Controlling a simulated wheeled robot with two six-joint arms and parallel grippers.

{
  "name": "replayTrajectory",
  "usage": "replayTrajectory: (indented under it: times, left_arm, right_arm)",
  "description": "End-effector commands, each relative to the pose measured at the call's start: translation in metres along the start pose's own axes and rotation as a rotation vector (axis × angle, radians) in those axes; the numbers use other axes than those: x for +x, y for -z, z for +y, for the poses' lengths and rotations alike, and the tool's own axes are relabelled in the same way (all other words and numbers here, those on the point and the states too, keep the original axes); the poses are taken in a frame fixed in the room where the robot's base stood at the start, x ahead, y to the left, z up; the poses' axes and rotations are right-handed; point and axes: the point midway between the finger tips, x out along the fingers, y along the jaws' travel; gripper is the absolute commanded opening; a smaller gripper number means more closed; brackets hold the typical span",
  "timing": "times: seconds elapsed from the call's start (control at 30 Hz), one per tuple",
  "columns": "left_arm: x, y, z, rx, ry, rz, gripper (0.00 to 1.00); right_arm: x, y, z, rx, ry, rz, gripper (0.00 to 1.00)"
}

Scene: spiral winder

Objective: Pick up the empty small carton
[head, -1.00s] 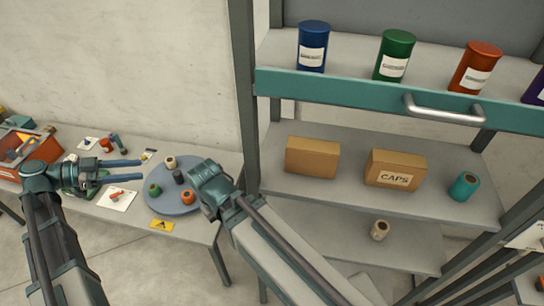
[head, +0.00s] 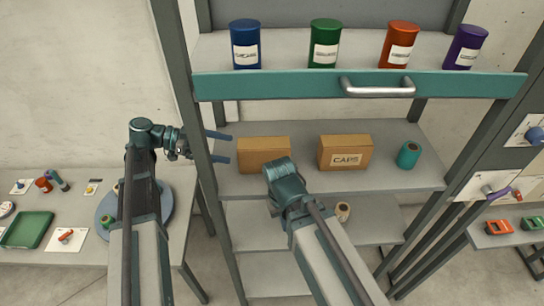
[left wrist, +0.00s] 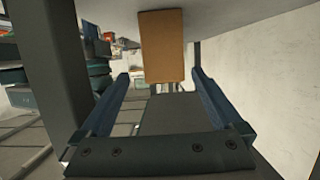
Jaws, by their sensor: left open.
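A plain brown carton (head: 264,153) sits on the middle shelf, at its left. A similar carton labelled CAPS (head: 344,153) stands to its right. I cannot see inside either one. My left gripper (head: 221,147) is open and empty, just left of the plain carton, its two fingers pointing at it. In the left wrist view a plain brown carton (left wrist: 161,45) shows ahead, between and beyond the open fingers, apart from them. My right gripper (head: 287,185) is in front of the shelf, below the plain carton; its fingers are hidden.
A grey shelf post (head: 196,130) stands close by my left wrist. A teal spool (head: 408,155) is on the same shelf at the right. A teal drawer front with a handle (head: 377,88) and several coloured canisters are above. A tan spool (head: 343,211) sits on the lower shelf.

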Motion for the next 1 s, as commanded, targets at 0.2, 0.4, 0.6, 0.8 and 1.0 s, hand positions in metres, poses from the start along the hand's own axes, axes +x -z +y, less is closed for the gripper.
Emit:
replayTrajectory:
  times: [0.2, 0.4, 0.6, 0.8, 1.0]
  left_arm:
    - [0.041, -0.002, 0.001, 0.002, -0.003, 0.000, 1.00]
    - [0.057, 0.000, 0.000, 0.000, -0.001, 0.001, 1.00]
    - [0.059, 0.001, -0.001, 0.000, 0.000, 0.000, 1.00]
    - [0.075, 0.003, -0.003, 0.001, -0.003, 0.001, 1.00]
    - [0.104, 0.004, -0.005, 0.002, -0.002, 0.001, 1.00]
  right_arm:
    - [0.014, 0.001, -0.001, -0.007, -0.001, 0.001, 0.00]
    - [0.017, 0.001, -0.001, -0.010, -0.001, 0.001, 0.00]
    - [0.017, 0.001, -0.001, -0.011, -0.001, 0.001, 0.00]
    - [0.019, 0.001, -0.002, -0.012, -0.001, 0.001, 0.00]
    - [0.027, 0.002, -0.002, -0.015, -0.002, 0.001, 0.00]
